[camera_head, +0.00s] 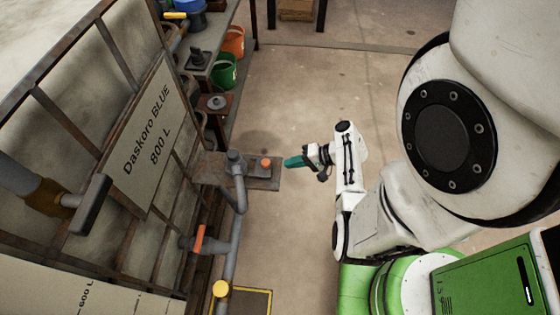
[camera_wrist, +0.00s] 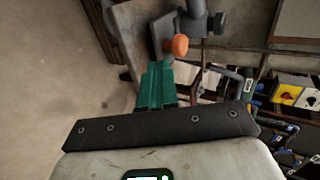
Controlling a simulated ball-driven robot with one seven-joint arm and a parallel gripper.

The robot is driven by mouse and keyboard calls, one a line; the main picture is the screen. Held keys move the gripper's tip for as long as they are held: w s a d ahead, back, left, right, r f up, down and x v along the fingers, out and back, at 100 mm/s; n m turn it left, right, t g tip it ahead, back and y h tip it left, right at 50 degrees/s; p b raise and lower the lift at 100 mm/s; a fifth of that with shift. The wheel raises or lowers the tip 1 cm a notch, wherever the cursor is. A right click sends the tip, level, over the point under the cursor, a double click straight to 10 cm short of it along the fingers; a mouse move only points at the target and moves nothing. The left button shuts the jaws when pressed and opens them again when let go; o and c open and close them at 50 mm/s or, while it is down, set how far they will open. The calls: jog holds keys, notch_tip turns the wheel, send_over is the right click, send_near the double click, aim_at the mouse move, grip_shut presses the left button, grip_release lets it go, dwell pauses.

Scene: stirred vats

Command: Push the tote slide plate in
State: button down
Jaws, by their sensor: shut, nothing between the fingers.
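The tote (camera_head: 150,115) stands at the left in the head view, with a sign reading "Daskoro BLUE 800 L". A flat grey plate (camera_head: 262,179) juts from its side near a grey pipe, with an orange knob (camera_head: 266,163) on it. I take this to be the slide plate, but cannot be sure. The knob also shows in the wrist view (camera_wrist: 180,45), in front of a dark block. My gripper (camera_head: 287,162) has teal fingers, shut and empty, pointing left toward the knob. In the wrist view the fingertips (camera_wrist: 159,66) appear just below the knob; contact cannot be told.
A grey pipe (camera_head: 236,235) runs down beside the tote, with an orange-handled valve (camera_head: 199,240) and a yellow cap (camera_head: 221,289). The floor (camera_head: 300,100) around my arm is clear.

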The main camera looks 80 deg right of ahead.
aim_at(263, 162)
jog(key=shift+w+a+f+p, duration=0.15)
jog(key=shift+w+p, duration=0.3)
jog(key=shift+w, duration=1.7)
jog(key=shift+w+a, duration=0.15)
jog(key=shift+w, duration=2)
